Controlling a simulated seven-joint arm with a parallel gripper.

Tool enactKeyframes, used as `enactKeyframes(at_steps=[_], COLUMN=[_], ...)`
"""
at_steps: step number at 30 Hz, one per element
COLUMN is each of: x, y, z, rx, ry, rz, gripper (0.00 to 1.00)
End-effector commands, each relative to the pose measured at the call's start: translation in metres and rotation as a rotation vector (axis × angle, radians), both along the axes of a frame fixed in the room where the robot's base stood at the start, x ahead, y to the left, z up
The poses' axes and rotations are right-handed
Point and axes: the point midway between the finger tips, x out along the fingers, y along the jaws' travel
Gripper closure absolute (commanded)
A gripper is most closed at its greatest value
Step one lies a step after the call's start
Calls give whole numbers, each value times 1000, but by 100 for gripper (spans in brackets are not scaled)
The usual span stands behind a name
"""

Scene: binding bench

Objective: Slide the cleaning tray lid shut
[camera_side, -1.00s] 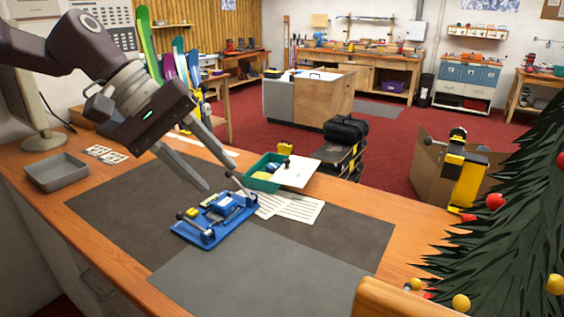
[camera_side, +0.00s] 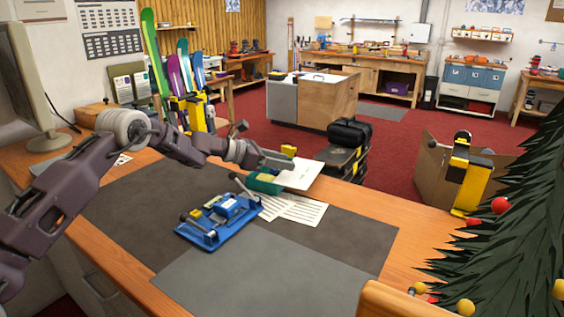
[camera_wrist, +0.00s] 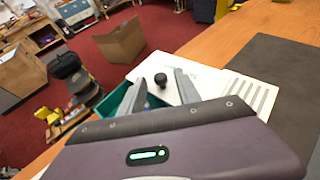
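The green cleaning tray (camera_side: 265,185) stands at the back edge of the bench, partly open. Its white lid (camera_side: 302,177) extends off to the tray's right. The wrist view shows the lid (camera_wrist: 208,83) with its black knob (camera_wrist: 161,80), and the green tray (camera_wrist: 113,101) behind my left finger. My gripper (camera_side: 286,163) is low over the tray and lid in the side view, hiding the knob there. In the wrist view my gripper's (camera_wrist: 162,76) fingers are apart, with the knob appearing between their tips. Contact with the knob cannot be told.
A blue ski-binding jig (camera_side: 218,218) with a lever sits on the dark mat just in front of the tray. Printed sheets (camera_side: 295,210) lie beside the tray, partly by the lid. The mat's front right (camera_side: 270,270) is clear.

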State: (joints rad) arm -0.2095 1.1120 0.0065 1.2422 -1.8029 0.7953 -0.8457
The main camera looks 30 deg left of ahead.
Motion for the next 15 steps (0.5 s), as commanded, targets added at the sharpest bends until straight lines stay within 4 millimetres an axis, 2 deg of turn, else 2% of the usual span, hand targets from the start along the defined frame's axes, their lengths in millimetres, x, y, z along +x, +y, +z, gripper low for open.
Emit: enactKeyframes(at_steps=[7, 12, 13, 15], x=[1, 1, 1, 1], y=[-1, 0, 0, 0], z=[0, 0, 0, 0], rx=[1, 2, 2, 2], ry=[-1, 0, 0, 0], rz=[1, 1, 1, 1], gripper=[62, 96, 100, 100])
